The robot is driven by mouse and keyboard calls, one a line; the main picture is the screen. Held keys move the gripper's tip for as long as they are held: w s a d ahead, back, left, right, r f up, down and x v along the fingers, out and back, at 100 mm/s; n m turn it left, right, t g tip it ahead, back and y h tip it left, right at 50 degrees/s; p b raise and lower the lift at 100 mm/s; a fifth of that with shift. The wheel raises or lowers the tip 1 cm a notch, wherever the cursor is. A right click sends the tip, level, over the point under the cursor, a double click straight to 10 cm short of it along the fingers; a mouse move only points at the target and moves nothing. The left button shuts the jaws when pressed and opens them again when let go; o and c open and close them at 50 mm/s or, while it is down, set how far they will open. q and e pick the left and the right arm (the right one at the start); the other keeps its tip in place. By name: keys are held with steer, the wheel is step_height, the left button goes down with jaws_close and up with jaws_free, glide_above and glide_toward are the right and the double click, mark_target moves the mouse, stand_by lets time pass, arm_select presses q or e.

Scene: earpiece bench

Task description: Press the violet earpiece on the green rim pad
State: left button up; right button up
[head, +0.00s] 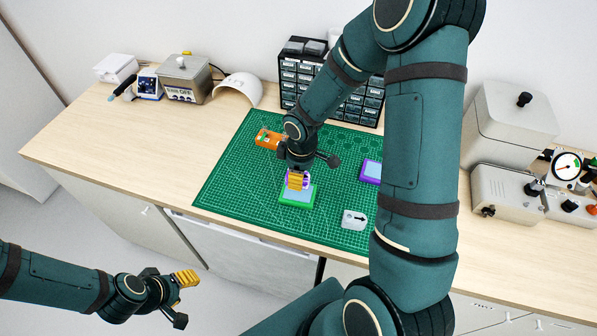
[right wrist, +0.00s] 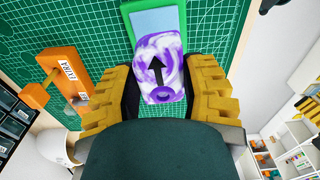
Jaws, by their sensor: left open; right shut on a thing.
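The violet earpiece (right wrist: 158,62) is a marbled violet-and-white piece with a black arrow and a round hole at its near end. My right gripper (head: 297,182) is shut on it, with yellow fingers on both sides in the right wrist view (right wrist: 158,92). The green rim pad (head: 296,198), with a pale blue face, lies on the mat under the gripper. In the right wrist view the pad (right wrist: 157,20) shows beyond the earpiece, which covers part of it. I cannot tell whether they touch. My left gripper (head: 186,281) is open and empty, off the bench at lower left.
A violet-rimmed pad (head: 371,171) and a pale grey piece with an arrow (head: 355,219) lie right on the green cutting mat (head: 235,168). An orange labelled holder (head: 268,139) stands behind the gripper. Drawers (head: 302,75) and instruments line the back. The mat's left side is clear.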

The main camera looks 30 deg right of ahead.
steer(key=shift+w+d+f, duration=0.1)
steer(key=shift+f+b, duration=2.2)
steer(key=shift+b, duration=0.05)
steer(key=shift+f, duration=0.3)
stand_by(0.4)
steer(key=o, duration=1.3)
steer(key=shift+r, duration=0.15)
steer(key=r, duration=1.1)
steer(key=shift+s+d+r, duration=0.2)
steer(key=shift+s+r, duration=0.1)
steer(key=shift+r, duration=0.05)
